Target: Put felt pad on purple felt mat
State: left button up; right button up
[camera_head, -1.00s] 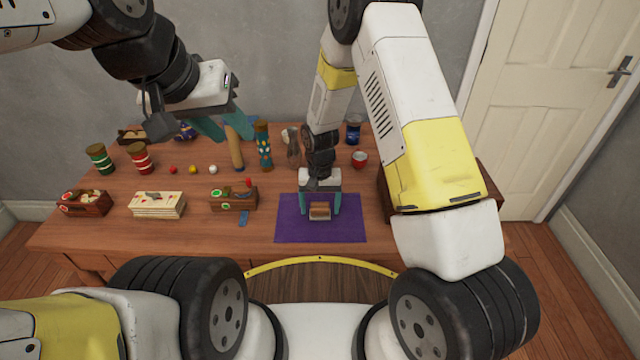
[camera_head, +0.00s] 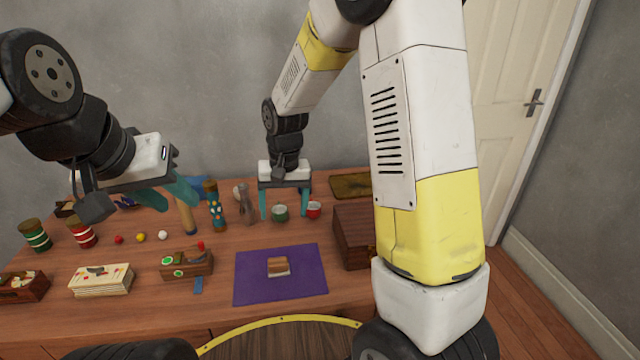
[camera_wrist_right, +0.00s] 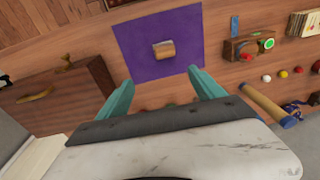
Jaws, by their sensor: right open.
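The purple felt mat (camera_head: 252,283) lies flat near the front of the table; the right wrist view shows it too (camera_wrist_right: 140,65). A small brown-topped block with a pale lower edge (camera_head: 279,266) rests near the mat's middle. It seems to be the felt pad, and it also shows in the right wrist view (camera_wrist_right: 163,50). My right gripper (camera_head: 284,213) is open and empty, raised above and apart from the block, its fingers (camera_wrist_right: 161,78) framing nothing held. My left gripper (camera_head: 172,199) has its fingers apart, above the left back of the table, with nothing seen in it.
A brown wooden box (camera_head: 352,236) stands right of the mat. A red cup (camera_head: 314,210) and green cup (camera_head: 280,213) stand behind. Striped canisters (camera_head: 81,233) and small balls are further left.

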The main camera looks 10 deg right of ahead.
jog(key=s+d+r+t+y, duration=0.1)
jog(key=s+d+r, duration=0.3)
jog(key=r, duration=0.3)
jog(key=s+d+r+t, duration=0.2)
jog(key=s+d+r, duration=0.15)
jog(key=r, duration=0.35)
jog(key=s+d+r+t, duration=0.1)
jog(key=s+d+r, duration=0.1)
jog(key=s, duration=0.4)
jog(key=s+d+r+t, duration=0.1)
jog(key=s+r, duration=0.2)
jog(key=s, duration=0.3)
jog(key=shift+d+n, duration=0.3)
jog(key=shift+d, duration=0.1)
